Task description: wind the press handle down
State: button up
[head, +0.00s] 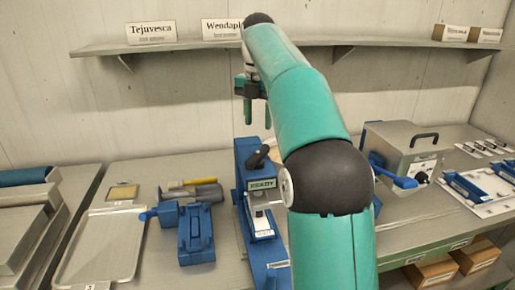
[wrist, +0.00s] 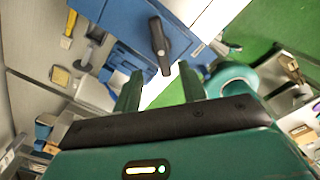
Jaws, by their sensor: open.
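A blue press (head: 245,162) stands on the bench near the middle of the head view, with a "READY" label on its front. Its black handle (head: 258,156) is on top, tilted up. My arm hides the press's right side. In the wrist view the blue press body (wrist: 115,22) fills the top, and the black handle (wrist: 159,42) points down toward the gap between my fingers. My gripper (head: 257,112) is open and empty, above the press in the head view. In the wrist view my gripper (wrist: 161,72) has its fingers apart, with the handle's end just beyond them.
A blue fixture (head: 195,240) and a metal tray (head: 100,250) lie left of the press. A grey metal box (head: 395,150) with a blue lever (head: 405,182) stands right. A shelf (head: 170,46) with name signs runs along the wall behind my gripper.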

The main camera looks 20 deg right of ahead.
aim_at(259, 151)
notch_tip(259, 151, down, 9)
jog(key=shift+f, duration=0.15)
jog(key=shift+c, duration=0.4)
grip_shut()
